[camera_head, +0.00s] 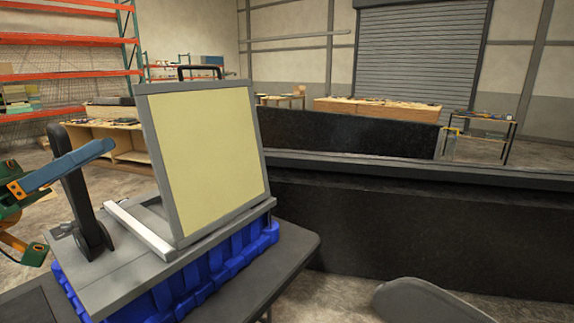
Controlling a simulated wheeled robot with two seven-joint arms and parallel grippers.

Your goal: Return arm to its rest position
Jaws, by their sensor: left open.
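The console stands at left centre, with a grey-framed panel (205,155) that has a blank pale yellow face and tilts back a little. Its grey base (125,275) carries a dark upright lever (78,195) at the left. My left gripper (28,222), green and orange, is at the left edge, open and partly cut off by the frame. A blue bar (65,167) reaches from the gripper's upper side across the lever; I cannot tell whether they touch. No object shows between the jaws. My right gripper is out of view.
The console rests on a blue crate (215,272) on a dark table (275,265). A black low wall (400,225) runs behind and to the right. A grey rounded shape (430,302) is at the bottom right. Orange shelving (70,50) stands at the back left.

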